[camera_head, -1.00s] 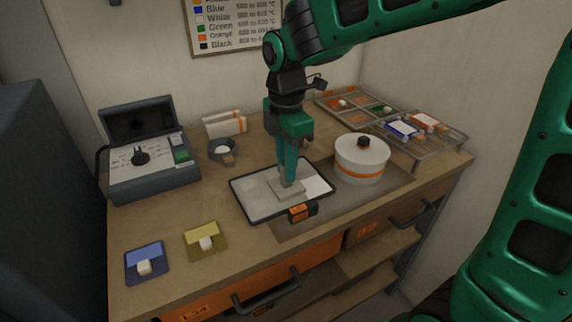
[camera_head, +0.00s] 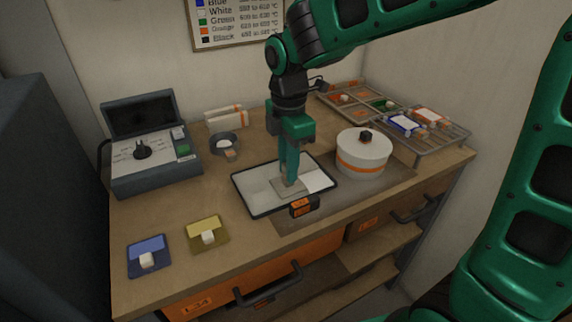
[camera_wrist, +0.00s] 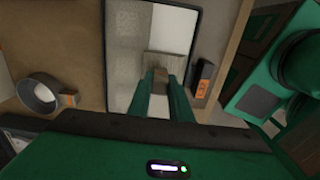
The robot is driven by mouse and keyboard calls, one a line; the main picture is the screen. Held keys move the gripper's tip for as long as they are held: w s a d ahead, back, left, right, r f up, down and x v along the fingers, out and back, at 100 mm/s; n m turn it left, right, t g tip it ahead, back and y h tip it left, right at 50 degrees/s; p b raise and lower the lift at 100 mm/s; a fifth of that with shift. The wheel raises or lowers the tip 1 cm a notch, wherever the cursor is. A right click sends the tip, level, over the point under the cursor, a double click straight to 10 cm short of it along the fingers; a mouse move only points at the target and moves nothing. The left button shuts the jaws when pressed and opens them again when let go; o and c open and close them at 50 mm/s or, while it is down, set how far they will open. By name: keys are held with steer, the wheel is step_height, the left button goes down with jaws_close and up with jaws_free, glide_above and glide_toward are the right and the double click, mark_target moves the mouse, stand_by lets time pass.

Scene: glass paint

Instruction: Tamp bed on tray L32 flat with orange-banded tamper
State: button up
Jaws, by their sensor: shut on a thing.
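The black-rimmed tray (camera_head: 243,198) lies flat on the bench with a pale bed (camera_head: 256,185) in it. An orange-marked black tag (camera_head: 304,206) is on its front edge; it also shows in the wrist view (camera_wrist: 204,76), its writing too small to read. My gripper (camera_head: 291,180) points down over the tray and is shut on the tamper's upright handle (camera_wrist: 160,76). The tamper's flat square plate (camera_head: 285,191) lies over the bed, seemingly touching it. In the wrist view the bed is grainy on the left (camera_wrist: 128,55) and smooth white at right (camera_wrist: 178,25). I cannot make out an orange band.
A white pot with an orange band (camera_head: 362,158) stands right of the tray. A grey ring-shaped cup (camera_head: 224,145) and a control box (camera_head: 150,165) are left. Blue and yellow cards (camera_head: 208,234) lie in front. Racks (camera_head: 425,140) stand at the back right.

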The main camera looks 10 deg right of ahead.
steer(key=shift+f, duration=0.25)
stand_by(0.8)
steer(key=shift+r, duration=1.1)
steer(key=shift+a, duration=0.1)
steer(key=shift+s+a, duration=0.3)
steer(key=shift+a, duration=0.65)
steer(key=shift+s+a, duration=0.3)
steer(key=shift+a, duration=0.65)
steer(key=shift+s+a, duration=0.3)
steer(key=shift+a, duration=0.65)
steer(key=shift+f, duration=0.15)
steer(key=shift+f, duration=0.65)
steer(key=shift+f, duration=0.35)
